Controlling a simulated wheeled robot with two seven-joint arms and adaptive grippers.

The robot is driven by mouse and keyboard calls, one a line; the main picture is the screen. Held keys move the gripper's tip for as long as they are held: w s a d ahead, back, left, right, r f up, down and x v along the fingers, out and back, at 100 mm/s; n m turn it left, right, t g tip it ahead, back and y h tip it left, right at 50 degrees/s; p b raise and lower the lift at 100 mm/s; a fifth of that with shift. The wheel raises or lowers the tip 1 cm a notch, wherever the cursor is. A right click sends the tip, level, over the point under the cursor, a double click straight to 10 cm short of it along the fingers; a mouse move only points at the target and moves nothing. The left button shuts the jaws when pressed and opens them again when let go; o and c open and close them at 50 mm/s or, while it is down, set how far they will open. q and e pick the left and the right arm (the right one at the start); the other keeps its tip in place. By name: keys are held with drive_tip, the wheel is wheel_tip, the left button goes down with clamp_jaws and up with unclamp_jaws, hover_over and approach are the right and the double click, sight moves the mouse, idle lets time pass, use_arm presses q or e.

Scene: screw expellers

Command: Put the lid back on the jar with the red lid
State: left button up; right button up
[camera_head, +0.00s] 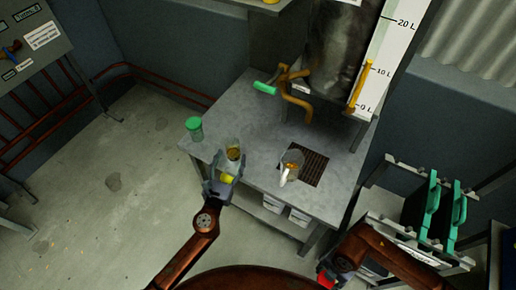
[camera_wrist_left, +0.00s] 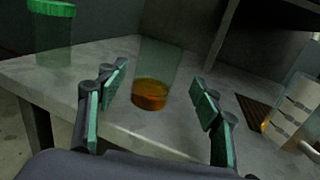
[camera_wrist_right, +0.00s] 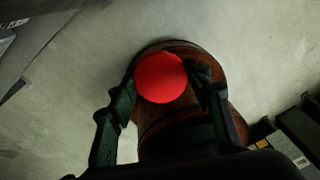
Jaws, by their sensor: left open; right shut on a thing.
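An open clear jar (camera_head: 234,152) with amber liquid at its bottom stands upright near the table's front edge. In the left wrist view, the jar (camera_wrist_left: 153,75) shows between and apparently beyond the fingers. My left gripper (camera_head: 224,172) is open and empty in front of it; contact is not visible. My right gripper (camera_wrist_right: 163,80) is shut on the red lid (camera_wrist_right: 161,77). In the head view, the red lid (camera_head: 327,280) is low at the bottom edge, away from the table and jar. A second jar (camera_head: 194,131) with a green lid stands left of the open jar.
A tank (camera_head: 337,45) with yellow pipes is behind. A rack (camera_head: 395,205) with green-handled containers stands at right. Table space is clear between the jars and tank.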

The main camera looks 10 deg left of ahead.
sight(231, 153)
use_arm(q)
drive_tip(key=w, duration=0.5)
drive_tip(key=shift+r+b, duration=0.25)
drive_tip(key=shift+b, duration=0.1)
use_arm(e)
drive_tip(key=shift+f, duration=0.5)
use_arm(q)
drive_tip(key=shift+c, duration=0.2)
drive_tip(key=c, duration=1.3)
drive_tip(key=shift+r, duration=0.15)
use_arm(e)
drive_tip(key=shift+r, duration=0.1)
